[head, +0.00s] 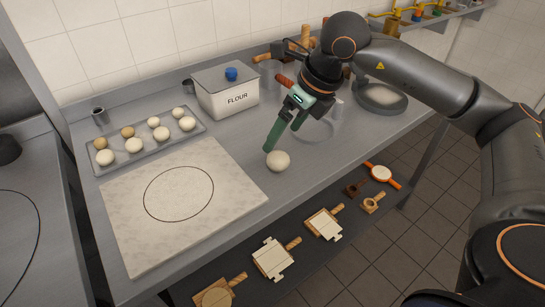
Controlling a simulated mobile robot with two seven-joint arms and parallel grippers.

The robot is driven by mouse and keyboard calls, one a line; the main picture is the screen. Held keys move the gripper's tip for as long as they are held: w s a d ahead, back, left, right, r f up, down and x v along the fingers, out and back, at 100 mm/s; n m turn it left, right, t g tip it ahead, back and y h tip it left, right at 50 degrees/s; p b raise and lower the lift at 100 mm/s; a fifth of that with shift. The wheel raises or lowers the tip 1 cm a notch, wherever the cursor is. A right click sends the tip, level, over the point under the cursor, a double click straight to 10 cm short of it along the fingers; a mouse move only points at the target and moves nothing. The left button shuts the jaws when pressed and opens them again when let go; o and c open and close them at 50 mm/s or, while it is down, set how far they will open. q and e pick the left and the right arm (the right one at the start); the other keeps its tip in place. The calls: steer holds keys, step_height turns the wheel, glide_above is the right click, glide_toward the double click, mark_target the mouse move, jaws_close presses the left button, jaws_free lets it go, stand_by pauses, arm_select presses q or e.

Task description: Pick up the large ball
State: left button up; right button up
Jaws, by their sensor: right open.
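A large pale dough ball (278,161) sits on the grey metal counter, just right of the marble board. My right gripper (283,141) has green fingers pointing down, directly above and behind the ball. It is open, and one fingertip appears close to the ball's upper left; I cannot tell whether it touches. Several smaller-looking balls (161,134) lie on a tray at the back left, some pale and some tan. My left gripper is not in view.
The marble board (230,189) with a drawn circle lies at front left. The tray (119,163) and a white flour box (228,92) stand behind it. A round pan (381,97) is at back right. Wooden tools (275,257) lie on the lower shelf. The counter right of the ball is clear.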

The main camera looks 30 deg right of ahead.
steer(key=d, duration=0.2)
steer(key=h, duration=0.1)
glide_toward(277, 161)
steer(key=shift+w+a+f, duration=0.45)
steer(key=shift+w+f, duration=0.15)
steer(key=shift+f, duration=0.2)
steer(key=shift+s+d+p+x, duration=0.1)
steer(key=shift+d+p+x, duration=0.1)
steer(key=shift+x, duration=1.2)
steer(key=shift+s+d+p+x, duration=0.15)
steer(key=shift+x, duration=1.25)
steer(key=shift+c, duration=0.2)
steer(key=c, duration=1.4)
